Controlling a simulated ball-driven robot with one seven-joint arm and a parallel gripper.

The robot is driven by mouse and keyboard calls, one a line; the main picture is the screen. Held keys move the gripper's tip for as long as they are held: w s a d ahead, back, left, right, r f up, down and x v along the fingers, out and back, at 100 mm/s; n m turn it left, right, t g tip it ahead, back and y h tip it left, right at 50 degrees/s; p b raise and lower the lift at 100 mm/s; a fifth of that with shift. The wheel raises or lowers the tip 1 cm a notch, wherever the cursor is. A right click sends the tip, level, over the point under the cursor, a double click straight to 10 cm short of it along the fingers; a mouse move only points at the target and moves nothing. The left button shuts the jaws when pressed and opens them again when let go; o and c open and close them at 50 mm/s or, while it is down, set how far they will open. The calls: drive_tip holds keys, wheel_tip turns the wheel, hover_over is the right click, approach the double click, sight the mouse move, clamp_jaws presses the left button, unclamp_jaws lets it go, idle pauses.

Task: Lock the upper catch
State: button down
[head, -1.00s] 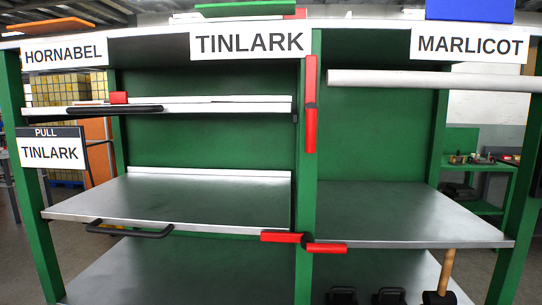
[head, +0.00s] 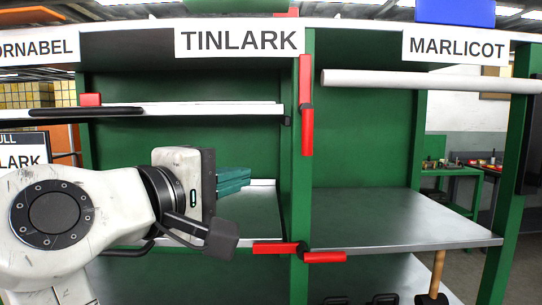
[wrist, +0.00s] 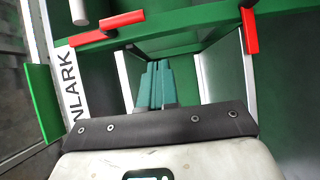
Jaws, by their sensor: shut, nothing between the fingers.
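The upper catch (head: 306,105) is two red bars in line, one above the other, with a dark pivot between them. It stands upright on the green middle post, right of the upper left shelf's end. In the wrist view, the upper catch (wrist: 122,20) shows at the upper left, beside the TINLARK sign. My gripper (head: 248,180) has teal fingers pressed together, pointing right. It is left of the post and lower than the upper catch, apart from it. The gripper also shows in the wrist view (wrist: 155,68), with nothing between its fingers.
A lower red catch (head: 300,252) lies nearly level across the post. The upper left shelf (head: 200,109) has a dark handle (head: 86,112) and a small red block (head: 90,99). A white tube (head: 430,81) spans the right bay. The space before the right bay is clear.

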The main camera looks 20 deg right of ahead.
sight(306, 106)
drive_tip(key=a+r, duration=0.1)
drive_tip(key=r, duration=0.2)
drive_tip(key=shift+s+a, duration=0.35)
drive_tip(key=shift+s, duration=0.05)
drive_tip(key=s+d+p+x, duration=0.1)
drive_tip(key=s+d+x, duration=0.1)
drive_tip(key=x, duration=1.1)
drive_tip(key=shift+s+r, duration=0.2)
drive_tip(key=shift+a, duration=0.1)
